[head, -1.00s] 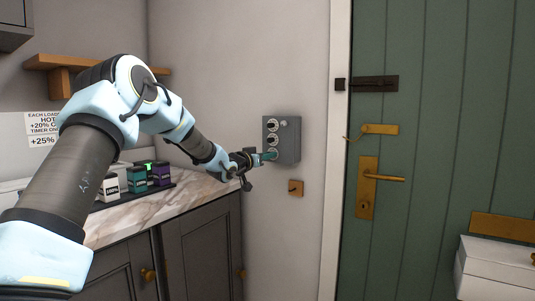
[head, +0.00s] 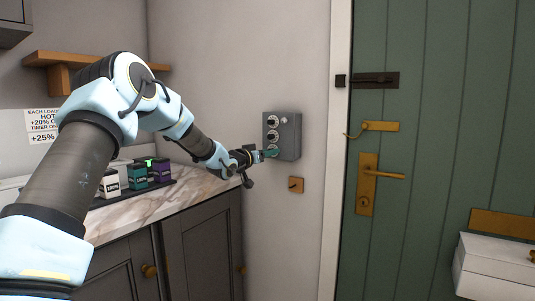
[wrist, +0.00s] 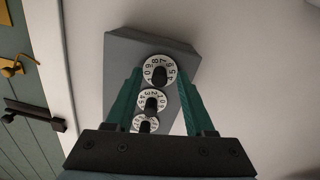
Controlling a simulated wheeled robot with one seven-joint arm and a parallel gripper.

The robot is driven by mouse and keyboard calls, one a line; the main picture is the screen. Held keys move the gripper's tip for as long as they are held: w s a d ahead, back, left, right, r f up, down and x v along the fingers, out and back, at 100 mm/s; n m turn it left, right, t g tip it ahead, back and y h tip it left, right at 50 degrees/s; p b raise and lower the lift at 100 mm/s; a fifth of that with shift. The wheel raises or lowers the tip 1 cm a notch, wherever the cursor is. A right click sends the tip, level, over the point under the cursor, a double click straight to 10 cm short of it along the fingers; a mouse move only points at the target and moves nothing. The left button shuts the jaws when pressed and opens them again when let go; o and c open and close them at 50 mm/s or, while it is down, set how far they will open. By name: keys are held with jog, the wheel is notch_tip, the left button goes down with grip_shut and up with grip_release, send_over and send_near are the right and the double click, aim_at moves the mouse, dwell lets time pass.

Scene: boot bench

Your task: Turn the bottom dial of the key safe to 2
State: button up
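The grey key safe (head: 289,136) is on the wall left of the door. It carries three white dials with dark knobs in a column. In the wrist view the safe (wrist: 182,60) appears roughly upside down, with the bottom dial (wrist: 160,72) at the top, the middle dial (wrist: 152,102) below it and the top dial (wrist: 145,124) lowest. My gripper (head: 271,154) is at the bottom dial. In the wrist view my gripper (wrist: 160,76) has its green fingers apart, one on each side of that dial's knob, with gaps showing. I cannot tell which digit is set.
A marble counter (head: 150,205) with small boxes (head: 138,178) lies below my arm. A small brass plate (head: 296,185) is on the wall under the safe. The green door (head: 440,120) has brass and dark hardware. A white box (head: 495,265) stands at lower right.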

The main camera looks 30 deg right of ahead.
jog(key=shift+a, duration=0.1)
jog(key=b+v, duration=0.2)
jog(key=v, duration=0.8)
jog(key=shift+s+a, duration=0.15)
jog(key=shift+a, duration=0.15)
jog(key=a+f+n+y+p, duration=0.1)
jog(key=a+f+n+y, duration=0.2)
jog(key=a, duration=0.5)
jog(key=s+a+f+y+p, duration=0.1)
jog(key=a+f+y, duration=0.25)
jog(key=a, duration=0.45)
jog(key=a+f+n+y+p, duration=0.1)
jog(key=a+f+n+y, duration=0.1)
jog(key=a+y, duration=0.45)
jog(key=s+a+f+n+g+y+p, duration=0.1)
jog(key=s+a+f+n+g, duration=0.1)
jog(key=s+a, duration=0.8)
jog(key=s+a+f+n+g+y+p, duration=0.1)
jog(key=s+a+g, duration=0.3)
jog(key=s+a, duration=0.6)
jog(key=shift+s+a+f+n+g+y+p, duration=0.2)
jog(key=shift+s+f+n+g+y+p, duration=0.15)
jog(key=shift+s+f+n+p, duration=0.6)
